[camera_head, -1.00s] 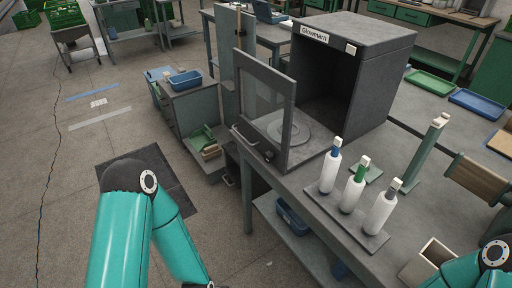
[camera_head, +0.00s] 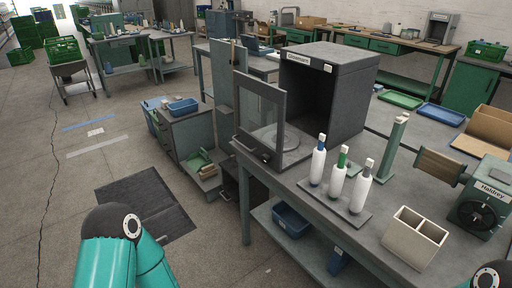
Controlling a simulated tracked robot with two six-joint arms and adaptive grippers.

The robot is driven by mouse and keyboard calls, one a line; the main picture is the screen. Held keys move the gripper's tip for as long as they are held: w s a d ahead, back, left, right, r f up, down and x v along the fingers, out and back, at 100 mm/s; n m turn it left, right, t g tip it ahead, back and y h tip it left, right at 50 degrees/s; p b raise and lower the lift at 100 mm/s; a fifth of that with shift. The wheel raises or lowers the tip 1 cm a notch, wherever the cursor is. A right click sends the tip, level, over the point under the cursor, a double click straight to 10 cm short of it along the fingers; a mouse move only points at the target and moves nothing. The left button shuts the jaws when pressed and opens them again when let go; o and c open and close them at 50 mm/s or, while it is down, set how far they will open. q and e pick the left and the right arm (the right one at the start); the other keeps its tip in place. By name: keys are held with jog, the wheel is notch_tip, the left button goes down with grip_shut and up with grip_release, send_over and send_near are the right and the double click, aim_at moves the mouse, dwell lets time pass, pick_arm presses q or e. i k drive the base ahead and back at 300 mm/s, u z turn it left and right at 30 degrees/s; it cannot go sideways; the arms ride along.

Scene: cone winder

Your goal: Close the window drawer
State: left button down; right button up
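A dark grey box-shaped cabinet (camera_head: 345,66) stands on the near workbench. Its framed window door (camera_head: 262,117) is swung open toward the left, with a handle low on its face; a round plate (camera_head: 275,137) lies inside. Under the bench's left end is a dark drawer-like unit (camera_head: 229,187) with a small handle, partly hidden; I cannot tell how far out it is. Neither gripper is in view. Only my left arm's teal links show at the bottom left and a bit of my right arm at the bottom right corner.
On the bench stand three bottles on a tray (camera_head: 333,197), a green post (camera_head: 392,150), a beige divided box (camera_head: 413,238) and a green winding machine (camera_head: 488,195). A grey cabinet (camera_head: 193,137) stands left of the bench.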

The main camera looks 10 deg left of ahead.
aim_at(281, 161)
jog(key=z, duration=0.2)
jog(key=i, duration=0.9)
jog(key=u, duration=0.1)
